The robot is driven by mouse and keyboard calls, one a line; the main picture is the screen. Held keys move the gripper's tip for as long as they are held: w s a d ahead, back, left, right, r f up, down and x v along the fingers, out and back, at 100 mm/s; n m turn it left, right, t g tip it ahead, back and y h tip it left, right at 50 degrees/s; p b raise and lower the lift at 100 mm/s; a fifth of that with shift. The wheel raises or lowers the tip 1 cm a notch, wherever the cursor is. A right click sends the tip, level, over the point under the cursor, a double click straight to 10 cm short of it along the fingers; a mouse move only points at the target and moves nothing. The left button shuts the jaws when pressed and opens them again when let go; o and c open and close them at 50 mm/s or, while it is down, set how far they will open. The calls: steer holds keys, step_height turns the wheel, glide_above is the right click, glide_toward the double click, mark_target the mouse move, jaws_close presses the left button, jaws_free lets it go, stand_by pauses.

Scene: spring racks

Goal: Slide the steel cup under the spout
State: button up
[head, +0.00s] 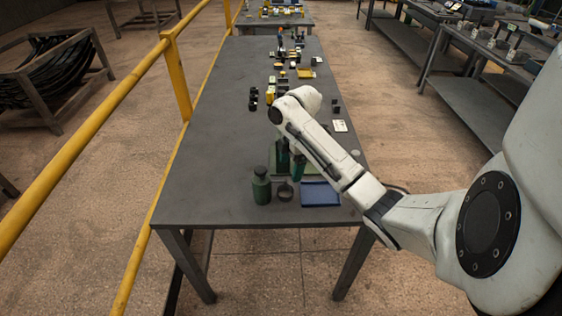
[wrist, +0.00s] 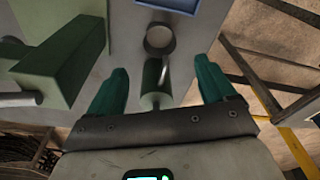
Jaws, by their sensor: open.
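The steel cup (head: 285,193) stands on the table between a dark green bottle and a blue tray, and looks dark in the head view. In the wrist view the round mouth of the cup (wrist: 160,40) lies ahead of my gripper (wrist: 161,78). My gripper is open, its two green fingers apart and not touching the cup. A grey-green cylindrical thing (wrist: 150,101) shows between the fingers; I cannot tell whether it touches them. The green machine (wrist: 55,75) stands left of the fingers, with a pale tube low on it that may be the spout.
The green bottle (head: 261,186) stands left of the cup, and the blue tray (head: 320,194) lies right of it. Small parts cover the table's far end. A yellow railing (head: 176,75) runs along its left. The table's front left (head: 195,198) is bare.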

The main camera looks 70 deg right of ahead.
mark_target(286, 195)
steer(key=shift+w+f, duration=0.1)
steer(key=f, duration=0.7)
steer(key=a+f+p, duration=0.1)
steer(key=f, duration=0.2)
steer(key=shift+w+f, duration=0.3)
steer(key=shift+w, duration=0.1)
steer(key=c, duration=1)
steer(key=o, duration=1.1)
steer(key=shift+c, duration=0.2)
step_height(286, 195, up, 11)
steer(key=b, duration=0.1)
steer(key=shift+s+d, duration=0.45)
